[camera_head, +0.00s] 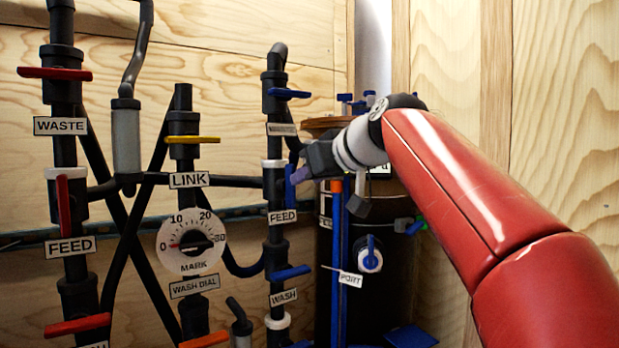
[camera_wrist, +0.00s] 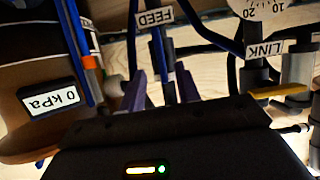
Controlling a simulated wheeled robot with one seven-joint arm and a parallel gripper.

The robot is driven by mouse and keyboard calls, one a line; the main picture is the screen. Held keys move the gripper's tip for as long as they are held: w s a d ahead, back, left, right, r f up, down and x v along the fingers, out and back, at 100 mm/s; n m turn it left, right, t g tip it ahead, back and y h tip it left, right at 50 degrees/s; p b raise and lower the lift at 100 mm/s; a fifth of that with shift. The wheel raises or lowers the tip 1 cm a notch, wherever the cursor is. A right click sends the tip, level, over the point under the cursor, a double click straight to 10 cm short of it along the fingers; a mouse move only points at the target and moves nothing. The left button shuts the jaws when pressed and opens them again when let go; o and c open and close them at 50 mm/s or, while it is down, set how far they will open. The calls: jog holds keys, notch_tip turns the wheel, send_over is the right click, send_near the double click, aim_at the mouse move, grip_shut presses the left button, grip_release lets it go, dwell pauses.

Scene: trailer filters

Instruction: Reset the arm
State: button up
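My red arm (camera_head: 470,190) reaches in from the right. My gripper (camera_head: 302,174) is at the right-hand FEED valve, close to its upright blue handle (camera_head: 290,188). In the wrist view the two purple fingers of my gripper (camera_wrist: 161,82) stand apart, with a dark pipe and a blue strip showing between them. I cannot tell whether either finger touches the handle. The FEED label (camera_wrist: 155,17) appears upside down beyond the fingers.
A dark filter tank (camera_head: 390,265) with blue and orange rods stands behind my gripper. A gauge reads 0 kPa (camera_wrist: 42,102). Left are black pipes, a red WASTE handle (camera_head: 55,73), a yellow LINK handle (camera_head: 192,140) and a wash dial (camera_head: 192,241). Wooden walls enclose the space.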

jog(key=shift+f, duration=0.1)
jog(key=s+d+f+m+g+h+p, duration=0.2)
jog(key=s+d+f, duration=0.2)
jog(key=s+f, duration=0.5)
jog(key=s+d+f+m+g+h+p, duration=0.1)
jog(key=s+d+f, duration=0.4)
jog(key=s+f, duration=0.5)
jog(key=s+d+f+m+g+h+p, duration=0.2)
jog(key=s+d+f+m+h+p, duration=0.1)
jog(key=s+f, duration=0.7)
notch_tip(320, 180, down, 3)
jog(key=shift+d+f+m+g+h+p, duration=0.15)
jog(key=shift+d+m+g+h+p, duration=0.3)
jog(key=shift+d+h, duration=0.4)
